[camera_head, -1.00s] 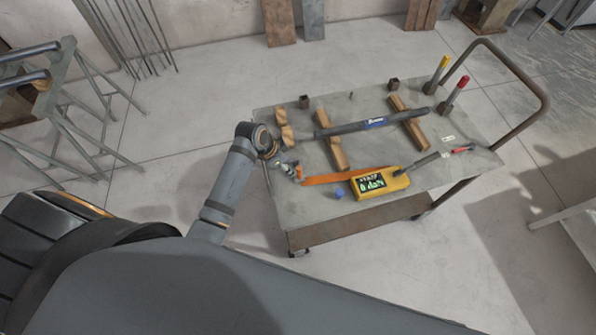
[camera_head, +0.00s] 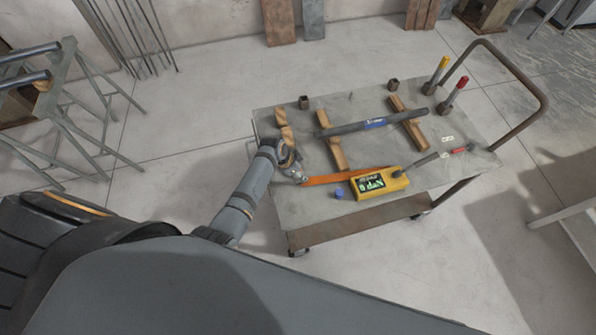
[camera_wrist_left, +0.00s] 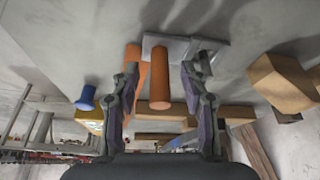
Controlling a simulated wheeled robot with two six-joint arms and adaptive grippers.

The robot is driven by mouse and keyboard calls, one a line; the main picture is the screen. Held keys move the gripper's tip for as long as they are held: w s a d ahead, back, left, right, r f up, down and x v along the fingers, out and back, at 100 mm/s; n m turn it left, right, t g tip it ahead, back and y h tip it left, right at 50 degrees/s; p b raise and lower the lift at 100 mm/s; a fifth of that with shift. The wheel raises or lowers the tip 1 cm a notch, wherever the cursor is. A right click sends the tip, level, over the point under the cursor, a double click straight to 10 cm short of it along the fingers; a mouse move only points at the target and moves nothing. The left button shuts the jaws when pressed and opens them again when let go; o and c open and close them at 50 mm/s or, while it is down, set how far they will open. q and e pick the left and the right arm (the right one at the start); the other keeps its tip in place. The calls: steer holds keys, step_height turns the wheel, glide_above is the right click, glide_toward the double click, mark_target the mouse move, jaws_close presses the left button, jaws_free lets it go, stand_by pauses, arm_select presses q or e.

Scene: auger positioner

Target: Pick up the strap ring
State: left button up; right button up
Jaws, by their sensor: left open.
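An orange strap (camera_head: 345,176) lies on the cart top, running from my left gripper toward a yellow device with a lit green display (camera_head: 370,184). My left gripper (camera_head: 299,178) is low at the strap's left end; a ring there cannot be made out in the head view. In the left wrist view, my left gripper (camera_wrist_left: 160,92) is open, with its fingers either side of an orange cylinder (camera_wrist_left: 160,85). That cylinder meets a grey metal plate (camera_wrist_left: 180,46), which may belong to the strap ring. Whether the fingers touch it cannot be told. My right gripper is out of view.
The cart top (camera_head: 300,215) also carries a dark bar (camera_head: 350,129) across wooden blocks (camera_head: 335,152). A blue cap (camera_head: 339,193) lies beside the yellow device. Yellow and red handled tools (camera_head: 461,84) stand at the far right by the cart handle (camera_head: 515,68).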

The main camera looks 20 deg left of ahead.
arm_select(q)
steer(key=shift+c, duration=0.5)
jaws_close()
step_height(320, 180, up, 10)
stand_by(0.5)
